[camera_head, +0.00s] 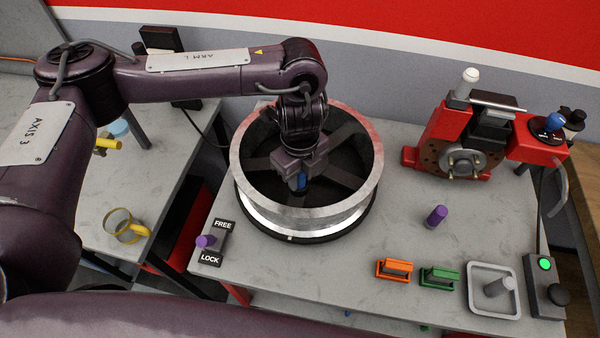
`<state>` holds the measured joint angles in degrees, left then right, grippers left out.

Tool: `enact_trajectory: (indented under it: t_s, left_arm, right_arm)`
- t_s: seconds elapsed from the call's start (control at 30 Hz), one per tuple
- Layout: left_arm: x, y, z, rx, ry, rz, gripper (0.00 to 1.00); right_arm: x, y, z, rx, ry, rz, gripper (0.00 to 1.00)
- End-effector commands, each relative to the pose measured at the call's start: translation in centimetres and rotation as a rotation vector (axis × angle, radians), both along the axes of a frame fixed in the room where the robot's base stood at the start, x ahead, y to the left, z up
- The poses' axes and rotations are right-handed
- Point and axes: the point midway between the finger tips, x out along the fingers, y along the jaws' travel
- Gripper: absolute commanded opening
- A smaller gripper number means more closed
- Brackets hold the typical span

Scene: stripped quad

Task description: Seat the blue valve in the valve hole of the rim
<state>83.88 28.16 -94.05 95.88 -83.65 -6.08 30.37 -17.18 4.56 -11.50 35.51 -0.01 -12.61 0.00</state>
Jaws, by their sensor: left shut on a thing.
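The silver rim (247,198) lies flat on a dark round base on the grey table, with dark spokes inside. My left gripper (299,182) reaches down inside the rim's ring from above. It is shut on the blue valve (300,183), of which only a small blue part shows between the fingers. The valve's lower end and the valve hole are hidden or too small to tell, so I cannot tell whether the valve touches the rim. My right gripper is not in view.
A FREE/LOCK lever (206,241) stands left of the rim. On the right are a purple peg (436,216), an orange block (394,270), a green block (439,278), a white tray (480,304) and a red machine (445,125). The table between the rim and these is clear.

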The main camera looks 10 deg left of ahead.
Motion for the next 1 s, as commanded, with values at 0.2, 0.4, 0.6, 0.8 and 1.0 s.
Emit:
enact_trajectory:
  t_s: [0.2, 0.4, 0.6, 0.8, 1.0]
  left_arm:
    - [0.0, 0.0, -0.1, 0.000, 0.000, 0.000, 0.49]
    - [0.0, 0.0, -0.1, 0.000, 0.000, 0.000, 0.49]
    - [0.1, 0.0, 1.0, 0.001, -0.004, -0.001, 0.49]
    - [0.2, 0.0, 4.5, 0.000, -0.008, -0.002, 0.49]
    - [0.2, 0.0, 8.4, 0.002, -0.006, -0.001, 0.49]
  right_arm:
    - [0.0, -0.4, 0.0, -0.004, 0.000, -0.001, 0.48]
    - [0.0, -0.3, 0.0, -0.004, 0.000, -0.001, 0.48]
    - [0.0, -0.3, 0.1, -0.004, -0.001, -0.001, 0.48]
    - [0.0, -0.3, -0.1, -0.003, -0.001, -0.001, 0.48]
    - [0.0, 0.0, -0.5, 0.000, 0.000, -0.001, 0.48]
